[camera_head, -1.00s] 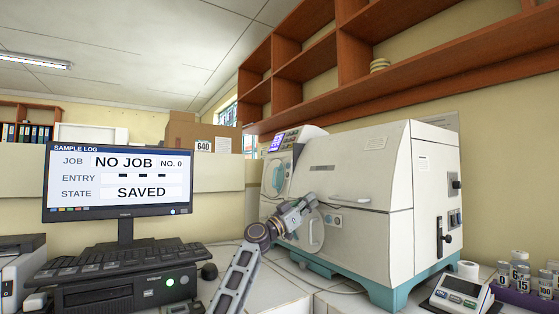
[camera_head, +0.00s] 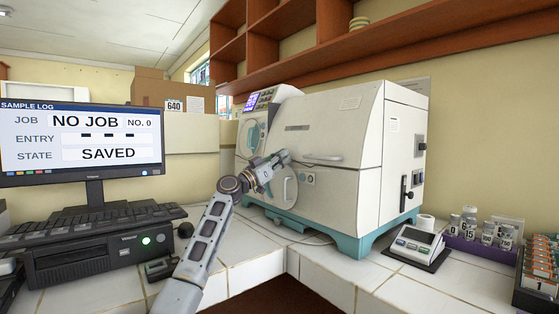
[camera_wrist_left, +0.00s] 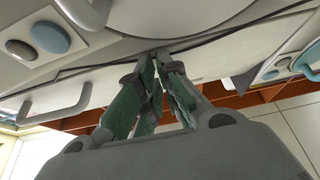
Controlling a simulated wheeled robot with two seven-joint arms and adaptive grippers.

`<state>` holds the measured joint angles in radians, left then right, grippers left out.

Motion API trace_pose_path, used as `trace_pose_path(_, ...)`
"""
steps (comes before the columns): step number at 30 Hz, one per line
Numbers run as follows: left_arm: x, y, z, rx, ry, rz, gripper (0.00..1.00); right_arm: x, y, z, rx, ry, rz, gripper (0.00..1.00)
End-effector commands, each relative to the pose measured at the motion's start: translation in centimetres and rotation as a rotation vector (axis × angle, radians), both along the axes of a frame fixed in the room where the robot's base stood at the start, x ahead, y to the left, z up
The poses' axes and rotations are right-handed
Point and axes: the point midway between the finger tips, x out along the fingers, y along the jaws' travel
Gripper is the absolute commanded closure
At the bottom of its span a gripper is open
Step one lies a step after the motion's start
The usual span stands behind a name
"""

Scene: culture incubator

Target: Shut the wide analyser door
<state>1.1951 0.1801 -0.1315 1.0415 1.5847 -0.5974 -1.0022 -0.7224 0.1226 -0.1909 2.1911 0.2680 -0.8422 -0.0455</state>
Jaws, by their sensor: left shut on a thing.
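The wide analyser door (camera_head: 330,128) is the broad white upper front panel of the analyser. It looks closed or nearly so; a narrow gap cannot be told. Its bar handle (camera_head: 323,157) is near the lower edge and also shows in the left wrist view (camera_wrist_left: 58,118). My left gripper (camera_head: 285,157) is left of that handle, at the door's lower edge. In the left wrist view my left gripper (camera_wrist_left: 160,58) has its fingers drawn together, tips at the dark seam under the door. It is shut on what looks like the door's edge; the tips hide the contact. My right gripper is not in view.
A round hatch (camera_head: 291,189) and two buttons (camera_head: 308,179) lie just below my left gripper. A monitor (camera_head: 85,140) and keyboard (camera_head: 95,222) stand left. A small device (camera_head: 415,243) and vials (camera_head: 487,233) stand right. The tiled counter front (camera_head: 345,275) is mostly clear.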

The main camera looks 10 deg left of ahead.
Motion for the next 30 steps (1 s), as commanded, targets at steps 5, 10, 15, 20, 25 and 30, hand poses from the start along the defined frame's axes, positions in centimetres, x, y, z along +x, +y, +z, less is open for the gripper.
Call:
trace_pose_path(5,-1.0,0.2,5.7,-0.026,-0.048,0.009,1.00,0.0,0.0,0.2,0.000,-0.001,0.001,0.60)
trace_pose_path(10,-0.9,0.2,7.2,-0.022,-0.042,0.010,1.00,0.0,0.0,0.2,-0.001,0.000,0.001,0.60)
trace_pose_path(15,-0.8,0.2,8.4,-0.021,-0.039,0.010,1.00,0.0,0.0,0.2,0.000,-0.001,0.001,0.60)
trace_pose_path(20,-0.8,0.2,8.9,-0.021,-0.037,0.009,1.00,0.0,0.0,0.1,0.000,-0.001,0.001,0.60)
trace_pose_path(25,-0.7,0.2,9.1,-0.020,-0.036,0.009,1.00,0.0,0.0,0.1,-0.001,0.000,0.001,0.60)
trace_pose_path(30,-0.7,0.2,9.0,-0.020,-0.036,0.009,1.00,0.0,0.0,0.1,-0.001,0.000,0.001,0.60)
